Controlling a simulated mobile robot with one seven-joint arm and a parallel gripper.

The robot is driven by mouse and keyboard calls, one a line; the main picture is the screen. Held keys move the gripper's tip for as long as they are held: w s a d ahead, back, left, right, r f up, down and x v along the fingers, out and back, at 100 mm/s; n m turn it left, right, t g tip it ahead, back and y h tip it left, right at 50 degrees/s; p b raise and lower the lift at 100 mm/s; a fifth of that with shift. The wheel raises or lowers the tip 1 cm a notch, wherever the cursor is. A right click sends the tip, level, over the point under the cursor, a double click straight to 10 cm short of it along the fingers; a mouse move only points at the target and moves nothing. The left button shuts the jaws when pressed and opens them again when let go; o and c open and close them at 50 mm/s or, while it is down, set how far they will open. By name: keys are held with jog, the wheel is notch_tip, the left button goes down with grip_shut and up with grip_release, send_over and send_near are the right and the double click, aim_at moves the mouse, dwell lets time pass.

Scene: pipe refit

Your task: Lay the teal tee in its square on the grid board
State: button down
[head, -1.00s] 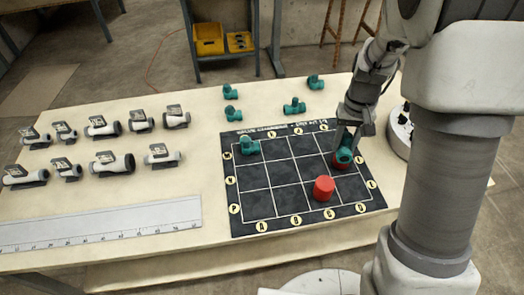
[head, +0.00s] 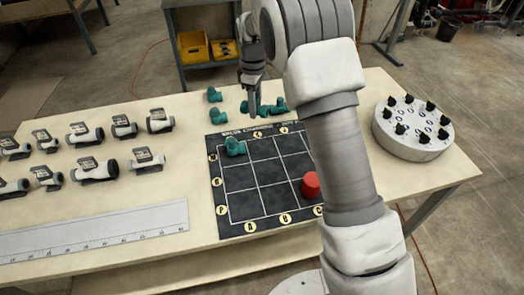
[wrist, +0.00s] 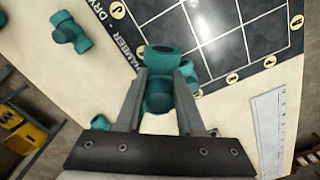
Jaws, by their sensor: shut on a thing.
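My gripper (head: 252,82) is shut on a teal tee (head: 251,104), held beyond the far edge of the grid board (head: 243,228). The wrist view shows this tee (wrist: 158,95) between the two fingers, its round opening facing the camera. Another teal fitting (head: 235,148) lies in the far-left square of the board. More teal fittings lie on the bench behind the board, at left (head: 214,95), just in front of it (head: 219,115), and right of my gripper (head: 278,105). My arm hides the board's right part.
A red cylinder (head: 311,186) stands on the board beside my arm. Several grey pipe fittings (head: 97,171) stand at left, behind a long ruler (head: 95,230). A round grey holder with black knobs (head: 412,135) stands at right. Yellow bins (head: 193,46) are on a rack behind.

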jog(key=w+a+f+n+b, duration=0.1)
jog(key=w+a+n, duration=0.3)
jog(key=a+n, duration=0.15)
jog(key=n+b, duration=0.1)
jog(key=b, duration=0.2)
send_over(262, 148)
notch_tip(262, 148, down, 7)
jog(key=shift+s, duration=0.1)
jog(key=shift+f, duration=2)
jog(key=shift+f, duration=0.25)
jog(key=c, duration=0.5)
grip_release()
jog(key=shift+r, duration=0.2)
